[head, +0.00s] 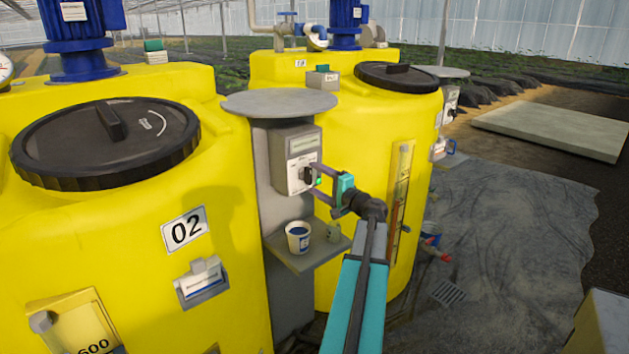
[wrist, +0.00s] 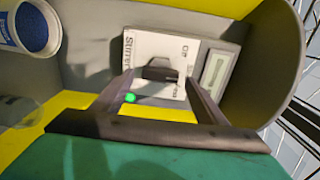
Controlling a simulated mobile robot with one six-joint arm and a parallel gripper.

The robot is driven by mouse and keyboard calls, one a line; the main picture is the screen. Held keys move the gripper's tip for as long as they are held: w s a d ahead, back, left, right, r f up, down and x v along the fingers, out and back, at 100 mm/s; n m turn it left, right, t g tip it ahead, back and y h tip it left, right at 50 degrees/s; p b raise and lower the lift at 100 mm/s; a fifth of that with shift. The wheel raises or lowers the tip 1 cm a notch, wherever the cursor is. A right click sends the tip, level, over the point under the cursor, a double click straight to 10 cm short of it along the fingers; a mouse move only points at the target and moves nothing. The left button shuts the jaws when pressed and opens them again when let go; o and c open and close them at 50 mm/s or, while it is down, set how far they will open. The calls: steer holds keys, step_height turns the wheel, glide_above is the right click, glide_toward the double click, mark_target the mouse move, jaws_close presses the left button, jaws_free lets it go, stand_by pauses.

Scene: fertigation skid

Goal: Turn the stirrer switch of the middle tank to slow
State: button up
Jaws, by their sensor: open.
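The stirrer switch box (head: 296,160) is a grey box with a small display and a white plate, on a grey post between two yellow tanks. Its dark knob (head: 307,176) shows in the head view and, in the wrist view, as a dark knob (wrist: 160,69) on a plate reading "Stirrer". Which setting it points to cannot be told. My gripper (head: 314,182) is open, its fingers reaching to either side of the knob; contact cannot be told. In the wrist view my gripper (wrist: 159,80) frames the knob. The nearer tank (head: 225,215) is marked 02.
A small shelf (head: 322,250) below the box holds a white cup (head: 298,237) of blue granules, also in the wrist view (wrist: 32,27). A round grey cover (head: 280,102) overhangs the box. A green lamp (wrist: 131,98) glows beside the knob. Open floor (head: 520,220) lies right.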

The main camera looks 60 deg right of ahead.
steer(key=b+v, duration=0.1)
steer(key=v, duration=1.1)
steer(key=shift+s, duration=0.1)
